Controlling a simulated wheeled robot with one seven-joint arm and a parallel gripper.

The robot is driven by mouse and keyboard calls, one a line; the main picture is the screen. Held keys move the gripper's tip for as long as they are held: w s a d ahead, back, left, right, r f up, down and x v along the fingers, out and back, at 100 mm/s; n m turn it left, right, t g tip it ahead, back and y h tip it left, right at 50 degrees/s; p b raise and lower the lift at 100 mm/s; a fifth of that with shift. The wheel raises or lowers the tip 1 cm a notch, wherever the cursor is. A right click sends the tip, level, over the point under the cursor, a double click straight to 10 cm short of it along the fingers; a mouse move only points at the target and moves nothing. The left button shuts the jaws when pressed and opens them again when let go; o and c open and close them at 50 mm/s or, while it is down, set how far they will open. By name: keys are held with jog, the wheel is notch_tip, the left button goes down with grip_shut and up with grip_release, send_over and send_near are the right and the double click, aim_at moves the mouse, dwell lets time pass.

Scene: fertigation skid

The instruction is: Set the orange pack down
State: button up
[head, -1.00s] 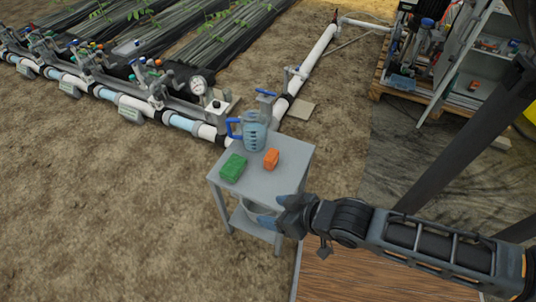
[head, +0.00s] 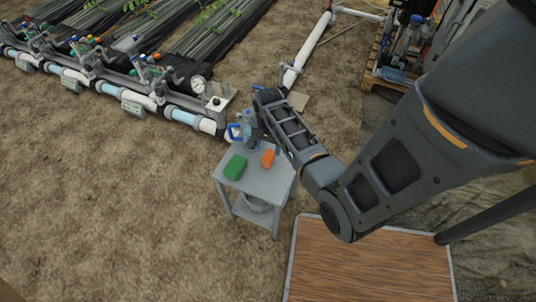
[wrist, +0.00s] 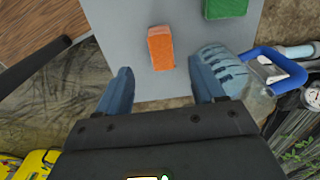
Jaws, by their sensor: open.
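The orange pack (head: 268,158) rests on the small grey table (head: 258,185), near its right side. In the wrist view the pack (wrist: 161,47) lies just beyond my fingertips, between their lines. My gripper (wrist: 163,82) is open, with nothing between its fingers.
A green pack (head: 235,167) lies left of the orange one. White pipes (head: 207,125) run behind the table.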

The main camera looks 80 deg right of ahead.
aim_at(268, 155)
jog(key=shift+w+d+f+b, duration=0.15)
jog(key=shift+f+b, duration=0.1)
jog(key=shift+f, duration=1.65)
jog(key=shift+s+d+f+b, duration=0.1)
jog(key=shift+f+b, duration=0.1)
jog(key=shift+f, duration=1.7)
jog(key=shift+c, duration=0.2)
jog(key=shift+r, duration=0.1)
jog(key=c, duration=1.1)
